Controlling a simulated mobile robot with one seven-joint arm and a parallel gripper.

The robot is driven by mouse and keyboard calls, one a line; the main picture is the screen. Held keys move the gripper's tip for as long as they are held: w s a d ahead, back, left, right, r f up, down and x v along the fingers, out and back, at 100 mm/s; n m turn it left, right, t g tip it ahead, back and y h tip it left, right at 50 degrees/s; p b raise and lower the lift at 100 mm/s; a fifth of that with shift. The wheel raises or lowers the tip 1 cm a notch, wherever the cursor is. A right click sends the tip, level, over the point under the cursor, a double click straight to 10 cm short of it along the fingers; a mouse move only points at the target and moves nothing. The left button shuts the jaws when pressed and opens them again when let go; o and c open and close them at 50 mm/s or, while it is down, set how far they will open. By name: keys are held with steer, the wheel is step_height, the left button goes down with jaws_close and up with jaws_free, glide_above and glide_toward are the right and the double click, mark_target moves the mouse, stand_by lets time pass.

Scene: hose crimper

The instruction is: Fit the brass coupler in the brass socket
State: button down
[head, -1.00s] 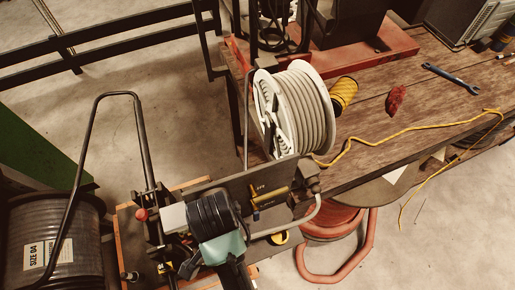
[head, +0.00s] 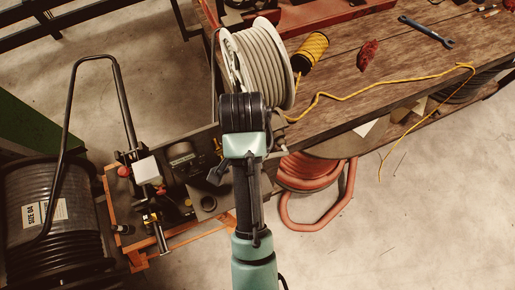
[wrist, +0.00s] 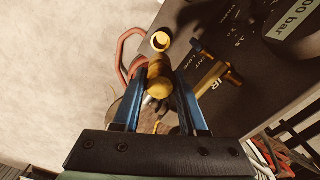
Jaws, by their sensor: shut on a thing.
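My gripper (wrist: 159,72) is shut on a rounded brass piece (wrist: 157,84), which I take to be the brass coupler. It sits between the blue fingers in the wrist view. A brass ring with a pale round middle (wrist: 160,41) shows just past the fingertips. I cannot tell whether it is the brass socket or part of the held piece, or whether the two touch. In the head view my black gripper body (head: 244,113) is in front of the cable reel's lower part. Its fingers and the held piece are hidden there.
A dark panel (wrist: 252,82) with a brass fitting (wrist: 217,76) and a blue lever (wrist: 201,49) lies close to the right finger. A pale cable reel (head: 262,62) stands on the wooden bench (head: 350,92). A red hose coil (head: 318,178) is below. Open floor lies right.

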steer(key=shift+f+b, duration=2.35)
steer(key=shift+f, duration=6.15)
steer(key=shift+f, duration=0.2)
steer(key=shift+c, duration=2.2)
jaws_free()
